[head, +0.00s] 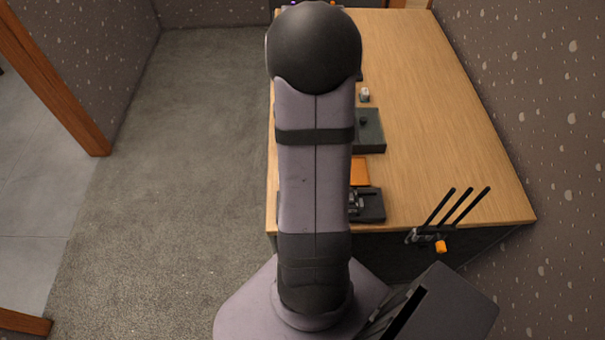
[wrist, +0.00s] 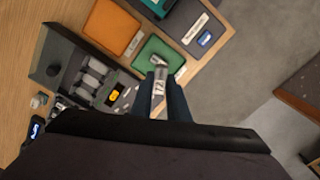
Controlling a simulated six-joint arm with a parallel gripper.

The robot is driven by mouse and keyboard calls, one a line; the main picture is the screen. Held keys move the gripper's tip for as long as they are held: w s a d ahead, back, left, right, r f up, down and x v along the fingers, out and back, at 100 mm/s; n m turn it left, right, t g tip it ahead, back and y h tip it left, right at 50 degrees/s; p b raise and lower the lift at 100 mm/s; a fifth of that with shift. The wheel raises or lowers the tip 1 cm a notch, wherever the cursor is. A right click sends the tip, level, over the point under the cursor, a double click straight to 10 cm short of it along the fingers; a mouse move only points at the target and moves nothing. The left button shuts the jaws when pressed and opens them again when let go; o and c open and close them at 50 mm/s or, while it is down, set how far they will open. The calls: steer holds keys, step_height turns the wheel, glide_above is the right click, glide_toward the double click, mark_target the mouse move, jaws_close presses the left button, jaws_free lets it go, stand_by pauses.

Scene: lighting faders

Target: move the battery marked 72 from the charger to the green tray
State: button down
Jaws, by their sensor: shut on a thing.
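My gripper (wrist: 160,84) is shut on a pale grey cylindrical battery (wrist: 159,90) with a dark marking too small to read. In the wrist view it holds the battery at the near edge of the green tray (wrist: 149,48), overlapping it in the picture; whether they touch I cannot tell. The dark charger (wrist: 66,50) is to the left, with several pale grey batteries (wrist: 95,75) in it and a lit orange display (wrist: 114,95). In the head view my arm hides the gripper, the battery and the green tray.
A dark grey mat (wrist: 183,20) with a white label and a blue item (wrist: 205,38) is at the upper right. The wooden table (head: 440,110) is clear on its right.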

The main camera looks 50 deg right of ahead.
steer(key=n, duration=0.6)
steer(key=shift+s+a+n, duration=0.35)
steer(key=shift+a+n, duration=0.05)
steer(key=n, duration=0.5)
steer(key=shift+s+a, duration=0.15)
steer(key=shift+s, duration=0.05)
steer(key=shift+f+p, duration=0.55)
steer(key=shift+f, duration=4.35)
steer(key=shift+f, duration=0.1)
steer(key=shift+f, duration=0.35)
steer(key=shift+f+b, duration=0.2)
steer(key=shift+b, duration=0.15)
